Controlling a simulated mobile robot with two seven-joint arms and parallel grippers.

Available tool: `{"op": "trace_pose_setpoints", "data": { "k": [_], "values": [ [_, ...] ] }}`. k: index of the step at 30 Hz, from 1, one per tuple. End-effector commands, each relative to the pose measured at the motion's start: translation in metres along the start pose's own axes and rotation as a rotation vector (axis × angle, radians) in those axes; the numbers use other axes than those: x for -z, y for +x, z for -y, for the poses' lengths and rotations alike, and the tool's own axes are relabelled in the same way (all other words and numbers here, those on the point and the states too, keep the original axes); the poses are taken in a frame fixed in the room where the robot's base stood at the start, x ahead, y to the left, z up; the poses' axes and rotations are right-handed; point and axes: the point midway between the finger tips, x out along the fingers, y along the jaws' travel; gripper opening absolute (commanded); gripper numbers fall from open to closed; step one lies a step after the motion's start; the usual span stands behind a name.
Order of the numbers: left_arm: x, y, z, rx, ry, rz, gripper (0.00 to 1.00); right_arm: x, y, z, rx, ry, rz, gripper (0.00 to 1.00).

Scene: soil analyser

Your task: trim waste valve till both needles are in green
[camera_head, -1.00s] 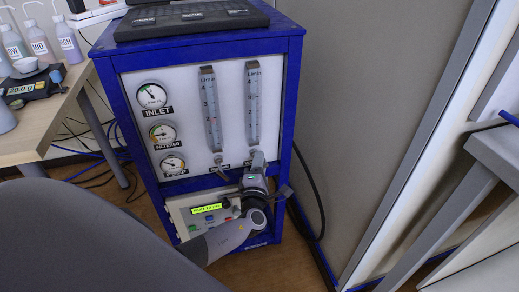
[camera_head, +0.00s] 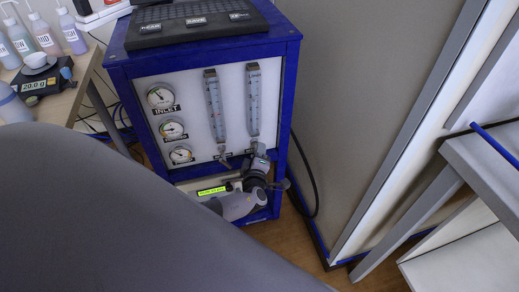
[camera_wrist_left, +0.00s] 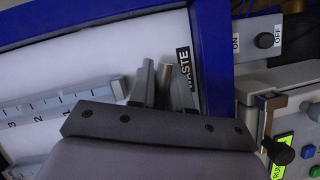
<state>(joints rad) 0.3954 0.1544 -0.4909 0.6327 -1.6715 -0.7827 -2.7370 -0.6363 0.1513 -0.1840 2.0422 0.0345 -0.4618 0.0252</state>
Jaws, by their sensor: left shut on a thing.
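The blue-framed analyser has a white front panel (camera_head: 205,140) with an inlet gauge (camera_head: 160,97), a middle gauge (camera_head: 172,129) and a lower gauge (camera_head: 181,155). Their needles are too small to read against the coloured bands. My left gripper (camera_head: 259,150) is at the panel below the right flow tube (camera_head: 253,100). In the left wrist view its fingers (camera_wrist_left: 163,84) are shut on the metal waste valve (camera_wrist_left: 164,74), beside the WASTE label (camera_wrist_left: 186,72). The gripper hides the valve in the head view. My right gripper is not in view.
The left flow tube (camera_head: 215,105) has a small valve (camera_head: 225,158) beneath it. A lit green display (camera_head: 212,190) sits low on the analyser. A table with bottles and a scale (camera_head: 42,85) is at left. A large grey shape covers the lower left.

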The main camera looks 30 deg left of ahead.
Motion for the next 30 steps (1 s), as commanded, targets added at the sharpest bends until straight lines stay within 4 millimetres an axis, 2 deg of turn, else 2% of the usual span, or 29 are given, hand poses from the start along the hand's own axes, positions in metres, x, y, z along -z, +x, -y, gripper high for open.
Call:
{"op": "trace_pose_setpoints", "data": {
  "k": [13, 14, 15, 25, 30],
  "values": [
    [0.000, -0.001, 0.001, 0.005, 0.008, -0.001, 0.00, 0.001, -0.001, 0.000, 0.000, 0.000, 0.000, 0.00],
    [0.000, -0.001, 0.001, 0.005, 0.008, -0.001, 0.24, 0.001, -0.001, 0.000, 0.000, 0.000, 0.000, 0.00],
    [0.000, -0.001, 0.001, 0.005, 0.008, -0.001, 0.38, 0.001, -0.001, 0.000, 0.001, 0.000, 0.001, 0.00],
    [0.000, -0.002, 0.000, 0.005, 0.007, 0.000, 0.39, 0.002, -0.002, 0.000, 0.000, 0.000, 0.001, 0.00],
    [0.001, -0.021, -0.003, 0.006, 0.007, 0.002, 0.39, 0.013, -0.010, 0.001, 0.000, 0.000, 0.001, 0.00]
  ]
}}
